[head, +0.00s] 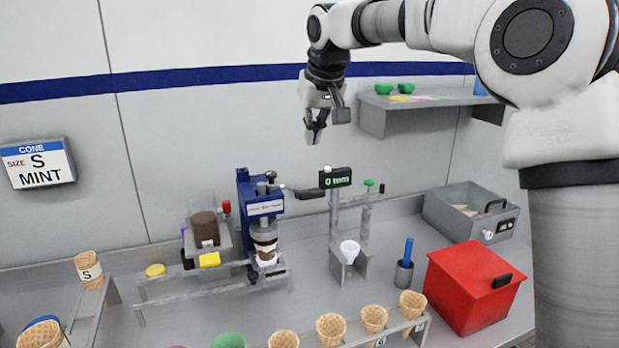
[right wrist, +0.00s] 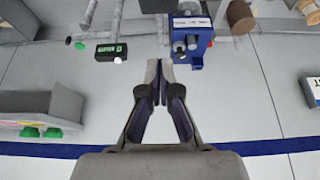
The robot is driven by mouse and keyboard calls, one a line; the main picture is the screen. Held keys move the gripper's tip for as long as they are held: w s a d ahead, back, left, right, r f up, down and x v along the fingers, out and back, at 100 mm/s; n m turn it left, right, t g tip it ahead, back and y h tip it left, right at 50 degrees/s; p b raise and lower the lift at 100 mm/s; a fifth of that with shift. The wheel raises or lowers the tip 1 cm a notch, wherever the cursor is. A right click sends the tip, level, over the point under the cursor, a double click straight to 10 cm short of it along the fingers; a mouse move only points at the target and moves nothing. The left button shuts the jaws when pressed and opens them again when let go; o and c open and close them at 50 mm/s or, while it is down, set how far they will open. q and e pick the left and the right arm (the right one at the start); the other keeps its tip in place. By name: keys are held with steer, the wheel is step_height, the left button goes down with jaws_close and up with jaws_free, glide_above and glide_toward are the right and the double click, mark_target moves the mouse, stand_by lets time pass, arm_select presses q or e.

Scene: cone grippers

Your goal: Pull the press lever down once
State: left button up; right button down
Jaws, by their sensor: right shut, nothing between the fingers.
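The blue press (head: 245,190) stands on the counter left of centre in the head view. Its lever (head: 308,193) sticks out to the right, about level, with a black handle at its end. My right gripper (head: 314,134) is high above the lever, pointing down, shut and empty, apart from the press. In the right wrist view the shut fingertips (right wrist: 160,70) are in front of the blue press body (right wrist: 197,38); the lever is hard to make out there. My left gripper is not in view.
Close to the lever's right is a black display (head: 337,177) on a post, with a white funnel (head: 349,250) below. A red box (head: 472,286) stands at the right. Several cones fill the front rack (head: 395,330). A wall shelf (head: 420,101) is behind at right.

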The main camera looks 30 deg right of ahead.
steer(key=p, duration=0.1)
glide_above(310, 190)
steer(key=f, duration=0.6)
steer(key=shift+w+f, duration=0.3)
steer(key=shift+w, duration=0.05)
steer(key=f, duration=0.3)
steer(key=shift+s, duration=0.3)
steer(key=shift+s+a+f, duration=0.1)
steer(key=shift+s+f, duration=0.3)
steer(key=shift+f, duration=0.05)
steer(key=shift+w+f, duration=0.1)
steer(key=shift+w, duration=0.05)
